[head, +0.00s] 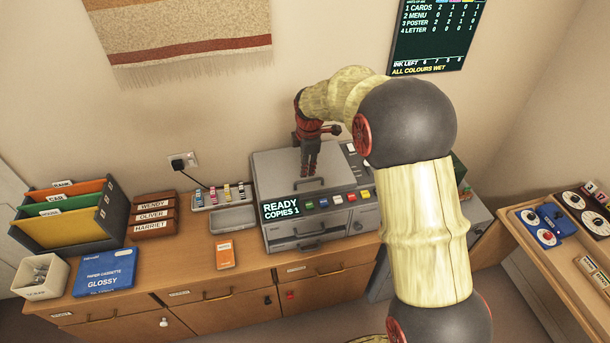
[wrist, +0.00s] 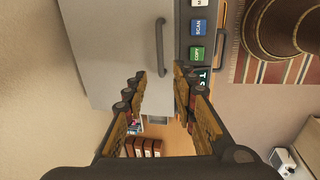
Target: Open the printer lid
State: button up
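The grey printer (head: 278,219) stands on the wooden cabinet, and its display reads READY, COPIES 1. Its flat grey lid (head: 275,170) lies shut, with a dark bar handle (head: 309,184) near the front edge. My gripper (head: 308,172) points down over the lid, close above the handle. In the wrist view my gripper (wrist: 159,77) is open, with a gap between its two fingers. The lid handle (wrist: 160,47) shows just beyond the gap, in line with it. Nothing is held. I cannot tell whether a fingertip touches the handle or the lid.
Coloured buttons (head: 338,199) line the printer's front. To its left are an ink rack (head: 221,197), a grey tray (head: 232,219) and an orange box (head: 225,255). A wall board (head: 436,35) hangs behind.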

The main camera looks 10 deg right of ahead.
aim_at(305, 182)
jog(key=f, duration=0.2)
jog(key=w+f, duration=0.1)
jog(key=f, duration=0.4)
jog(key=shift+w+f, duration=0.25)
jog(key=shift+f, duration=0.1)
jog(key=c, duration=0.3)
grip_shut()
dwell(0.3)
